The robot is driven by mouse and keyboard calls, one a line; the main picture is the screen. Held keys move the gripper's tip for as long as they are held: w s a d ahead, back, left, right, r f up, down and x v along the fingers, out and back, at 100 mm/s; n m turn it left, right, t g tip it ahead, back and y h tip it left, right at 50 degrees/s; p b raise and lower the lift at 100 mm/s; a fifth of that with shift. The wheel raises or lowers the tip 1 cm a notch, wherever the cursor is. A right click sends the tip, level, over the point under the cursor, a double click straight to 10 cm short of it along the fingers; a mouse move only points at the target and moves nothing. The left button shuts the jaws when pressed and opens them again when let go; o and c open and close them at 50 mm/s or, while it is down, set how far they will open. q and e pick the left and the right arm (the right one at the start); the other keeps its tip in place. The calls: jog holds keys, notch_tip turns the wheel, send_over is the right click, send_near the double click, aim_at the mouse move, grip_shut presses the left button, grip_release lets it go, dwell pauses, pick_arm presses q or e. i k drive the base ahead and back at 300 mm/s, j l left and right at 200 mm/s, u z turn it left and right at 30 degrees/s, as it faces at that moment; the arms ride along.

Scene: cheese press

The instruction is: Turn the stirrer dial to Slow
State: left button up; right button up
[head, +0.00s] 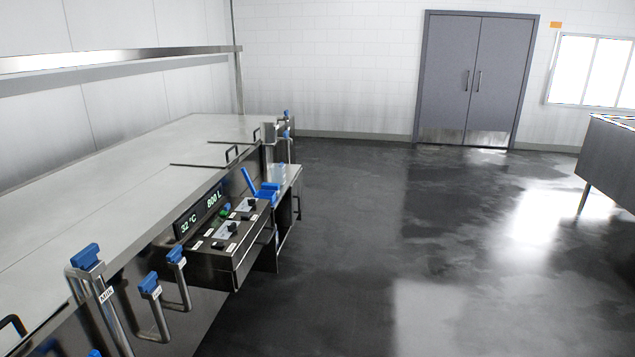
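The control panel (214,262) juts from the front of the long steel vat at the left. Its sloped top carries small dark dials with white labels. One dial (232,227) sits on a light plate near the middle, and another dial (250,202) sits farther back. The labels are too small to read, so I cannot tell which is the stirrer dial or where it points. A green knob (226,208) is beside the display (200,212), which reads 32 °C and 800 L. Neither of my grippers is in view.
The steel vat (110,185) has blue-handled valves (152,290) and a pipe marked Milk (104,297) near its front. A blue item (267,190) lies beyond the panel. The dark floor (400,240) is clear up to the grey double doors (476,80). A steel table (610,155) stands right.

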aim_at(232, 228)
jog(key=i+u, duration=0.1)
jog(key=i, duration=0.4)
jog(key=i+l+u, duration=0.1)
jog(key=i, duration=0.45)
jog(key=i+l+u, duration=0.1)
jog(key=i, duration=0.4)
jog(key=i+l+u, duration=0.1)
jog(key=i, duration=0.4)
jog(key=i+l, duration=0.05)
jog(key=l, duration=0.05)
